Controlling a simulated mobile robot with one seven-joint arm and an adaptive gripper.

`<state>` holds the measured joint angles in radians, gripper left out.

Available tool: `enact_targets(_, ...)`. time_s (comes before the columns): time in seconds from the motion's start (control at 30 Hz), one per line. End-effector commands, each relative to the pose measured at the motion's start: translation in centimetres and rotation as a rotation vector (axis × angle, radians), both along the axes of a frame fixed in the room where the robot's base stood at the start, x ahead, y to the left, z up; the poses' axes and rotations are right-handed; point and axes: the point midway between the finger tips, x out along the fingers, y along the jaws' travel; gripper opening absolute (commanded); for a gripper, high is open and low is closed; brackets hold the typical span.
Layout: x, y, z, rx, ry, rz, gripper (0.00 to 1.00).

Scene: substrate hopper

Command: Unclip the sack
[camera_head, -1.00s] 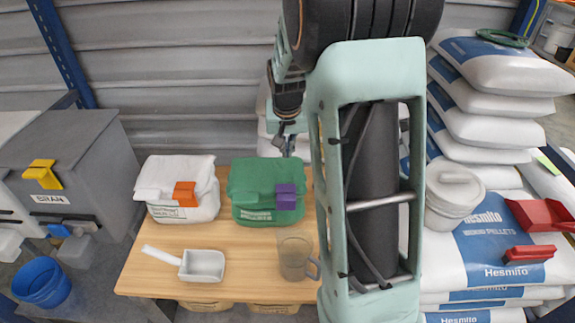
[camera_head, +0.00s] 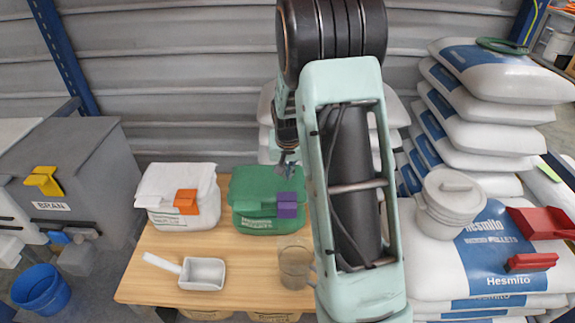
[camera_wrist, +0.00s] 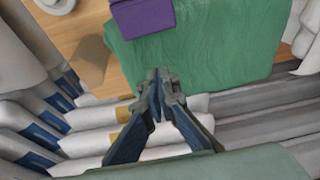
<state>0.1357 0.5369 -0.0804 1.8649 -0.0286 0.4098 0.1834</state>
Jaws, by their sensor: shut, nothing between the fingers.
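A green sack (camera_head: 250,188) stands folded shut on the wooden table, with a purple clip (camera_head: 287,204) on its front right. A white sack (camera_head: 165,188) with an orange clip (camera_head: 186,201) stands to its left. My gripper (camera_head: 287,168) is shut and empty, at the back right of the green sack, above its top. In the wrist view my gripper (camera_wrist: 160,92) points at the green sack (camera_wrist: 215,45), with the purple clip (camera_wrist: 143,15) beyond the fingertips. Whether the fingers touch the sack cannot be told.
A white scoop (camera_head: 203,273) and a clear jug (camera_head: 296,263) stand on the table (camera_head: 240,290) in front of the sacks. A grey bin marked BRAN (camera_head: 85,170) and a blue bucket (camera_head: 40,289) are at left. Stacked sacks, a lidded pail (camera_head: 447,203) and red scoops are at right.

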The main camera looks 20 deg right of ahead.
Motion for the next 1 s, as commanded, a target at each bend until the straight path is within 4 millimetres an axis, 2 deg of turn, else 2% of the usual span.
enact_targets(0.03, 0.3, -0.1, -1.0, 0.001, 0.002, 0.0, 0.0)
enact_targets(0.1, 0.4, -0.1, -1.7, 0.001, 0.001, 0.001, 0.0)
enact_targets(0.3, -2.1, 0.8, -1.4, 0.0, 0.0, 0.001, 0.0)
enact_targets(0.5, -3.1, 1.2, -1.4, -0.001, -0.002, 0.001, 0.0)
enact_targets(1.0, -3.1, 1.2, -1.5, -0.002, -0.006, 0.001, 0.0)
